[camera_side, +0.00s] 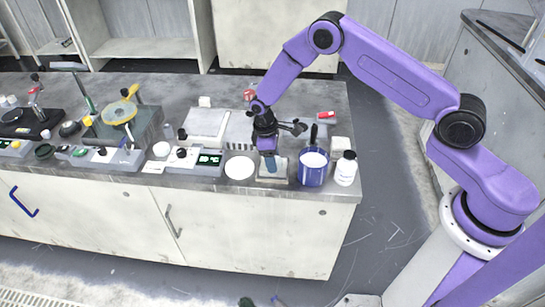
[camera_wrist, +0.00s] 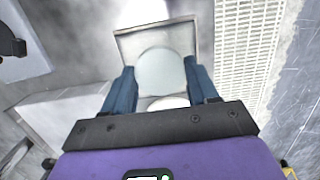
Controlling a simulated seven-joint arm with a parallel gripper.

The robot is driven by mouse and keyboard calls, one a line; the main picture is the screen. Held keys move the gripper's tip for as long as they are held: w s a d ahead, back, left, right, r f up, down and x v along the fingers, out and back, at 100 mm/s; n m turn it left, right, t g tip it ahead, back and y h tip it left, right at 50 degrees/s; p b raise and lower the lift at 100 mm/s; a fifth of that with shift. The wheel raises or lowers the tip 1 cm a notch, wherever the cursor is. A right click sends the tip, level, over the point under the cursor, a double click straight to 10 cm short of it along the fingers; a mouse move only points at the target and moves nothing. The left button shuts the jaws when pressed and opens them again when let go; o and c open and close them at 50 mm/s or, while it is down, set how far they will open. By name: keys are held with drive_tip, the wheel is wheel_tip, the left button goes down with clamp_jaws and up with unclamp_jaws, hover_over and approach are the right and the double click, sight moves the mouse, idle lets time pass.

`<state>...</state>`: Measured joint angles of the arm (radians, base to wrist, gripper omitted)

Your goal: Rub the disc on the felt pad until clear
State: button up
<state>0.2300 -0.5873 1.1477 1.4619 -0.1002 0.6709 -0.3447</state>
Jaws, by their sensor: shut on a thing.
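My gripper (camera_side: 271,165) reaches down at the front edge of the bench, its blue fingers over a small pale square block or tray (camera_side: 262,180), which may hold the felt pad. In the wrist view, the fingers (camera_wrist: 161,85) are shut on a pale grey-green round disc (camera_wrist: 161,68). The disc lies over a square pale plate with a raised rim (camera_wrist: 125,42). Whether the disc touches the pad surface, and how clear it is, I cannot tell. The fingers hide the disc in the side view.
A white round plate (camera_side: 239,168) lies just left of my gripper. A blue cup (camera_side: 313,170) and a white bottle with a black cap (camera_side: 346,169) stand close on the right. A controller with a green display (camera_side: 209,159) and polishing machines (camera_side: 118,113) fill the left.

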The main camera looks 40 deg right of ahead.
drive_tip(key=shift+f, duration=0.3)
idle(0.4)
drive_tip(key=o, duration=0.6)
drive_tip(key=shift+r, duration=0.4)
drive_tip(key=c, duration=0.9)
drive_tip(key=shift+r, duration=2)
